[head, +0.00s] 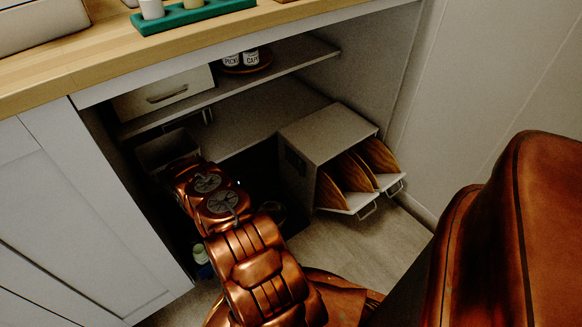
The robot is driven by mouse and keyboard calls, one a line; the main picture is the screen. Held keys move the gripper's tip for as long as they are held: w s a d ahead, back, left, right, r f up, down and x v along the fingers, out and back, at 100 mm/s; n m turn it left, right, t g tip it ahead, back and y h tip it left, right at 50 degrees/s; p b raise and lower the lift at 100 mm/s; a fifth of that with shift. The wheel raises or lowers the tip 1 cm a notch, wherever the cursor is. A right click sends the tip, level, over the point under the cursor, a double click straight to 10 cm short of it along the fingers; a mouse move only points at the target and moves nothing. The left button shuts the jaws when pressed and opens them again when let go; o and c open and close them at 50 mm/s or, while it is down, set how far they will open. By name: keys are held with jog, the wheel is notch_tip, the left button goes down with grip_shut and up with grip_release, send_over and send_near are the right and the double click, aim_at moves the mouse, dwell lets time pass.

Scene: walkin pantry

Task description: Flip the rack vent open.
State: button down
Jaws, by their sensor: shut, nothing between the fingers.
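I cannot make out the rack vent for certain in the head view. A pale box-shaped rack (318,132) stands at the right inside the open cabinet. Its left side has a small dark slotted patch (296,160), too dim to tell if it is a vent or how it stands. My copper arm reaches into the cabinet left of this rack, apart from it in the picture. My gripper is hidden beyond the arm's far end, in the dark by a grey box (166,148), so its fingers and any contact do not show.
Brown folders (347,180) stand in the rack's open front, above low trays with wire handles. A shelf (290,62) above holds a drawer (165,92) and labelled jars (250,58). The wooden counter (95,68) overhangs. A white cabinet door (75,215) bounds the left.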

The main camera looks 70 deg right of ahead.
aim_at(296, 161)
jog(key=shift+s+d, duration=0.1)
jog(key=b+x, duration=0.3)
jog(key=x, duration=0.7)
jog(key=shift+f, duration=0.15)
jog(key=shift+s+b, duration=0.2)
jog(key=shift+b, duration=0.1)
jog(key=shift+s+a+b, duration=0.3)
jog(key=shift+s+a, duration=0.25)
jog(key=shift+s, duration=0.15)
jog(key=shift+s+a+b, duration=0.3)
jog(key=shift+s+a, duration=0.25)
jog(key=shift+s, duration=0.15)
jog(key=shift+s, duration=0.15)
